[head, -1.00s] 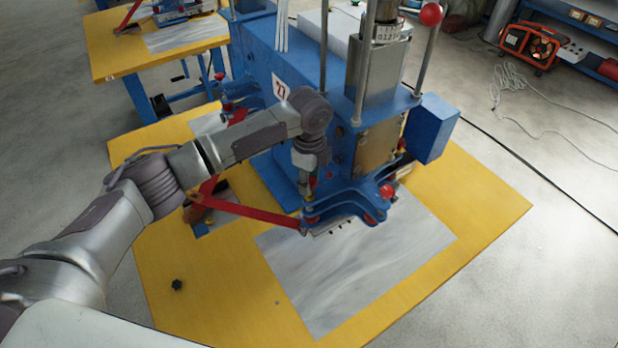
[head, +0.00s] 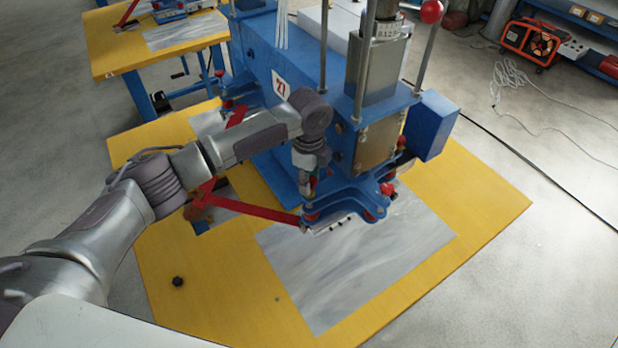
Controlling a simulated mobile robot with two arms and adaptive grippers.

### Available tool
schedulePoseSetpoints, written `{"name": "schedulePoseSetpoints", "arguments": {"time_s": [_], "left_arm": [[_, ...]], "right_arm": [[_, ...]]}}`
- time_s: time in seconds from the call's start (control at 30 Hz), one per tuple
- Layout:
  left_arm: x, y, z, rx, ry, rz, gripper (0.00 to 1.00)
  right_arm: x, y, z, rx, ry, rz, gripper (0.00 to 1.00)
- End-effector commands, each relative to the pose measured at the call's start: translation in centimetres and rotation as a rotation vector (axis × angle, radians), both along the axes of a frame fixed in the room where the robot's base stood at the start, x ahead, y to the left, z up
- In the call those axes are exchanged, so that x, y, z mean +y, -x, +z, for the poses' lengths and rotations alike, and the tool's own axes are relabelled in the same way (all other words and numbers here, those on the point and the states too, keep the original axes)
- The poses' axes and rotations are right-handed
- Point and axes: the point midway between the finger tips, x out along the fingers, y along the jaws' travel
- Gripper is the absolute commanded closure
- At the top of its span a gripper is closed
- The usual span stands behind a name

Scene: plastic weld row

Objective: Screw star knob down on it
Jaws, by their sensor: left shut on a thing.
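My left gripper (head: 307,194) points down at the left end of the blue clamp plate (head: 345,204) on the front of the blue machine. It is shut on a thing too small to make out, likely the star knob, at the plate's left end. The fingers hide most of it, so I cannot tell how far down it sits. A small black knob-like piece (head: 178,282) lies loose on the yellow table at the left. My right gripper is not in view.
A red lever (head: 250,210) runs from the plate to the left. A red ball knob (head: 387,188) sits at the plate's right. The grey sheet (head: 350,270) on the yellow table (head: 490,205) is clear in front.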

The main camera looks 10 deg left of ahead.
Motion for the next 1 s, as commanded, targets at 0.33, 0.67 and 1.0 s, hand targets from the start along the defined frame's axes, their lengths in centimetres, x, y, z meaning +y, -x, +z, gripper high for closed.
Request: {"name": "schedulePoseSetpoints", "arguments": {"time_s": [0.33,0.67,1.0], "left_arm": [[-0.02,0.0,0.11,0.0,0.0,0.0,0.87],[-0.02,0.0,0.1,0.0,0.0,-0.001,0.87],[-0.03,0.0,0.04,0.0,0.0,0.0,0.87]], "right_arm": [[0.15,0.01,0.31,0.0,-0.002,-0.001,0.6],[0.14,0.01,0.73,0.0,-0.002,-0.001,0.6],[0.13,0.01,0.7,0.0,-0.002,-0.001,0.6]]}}
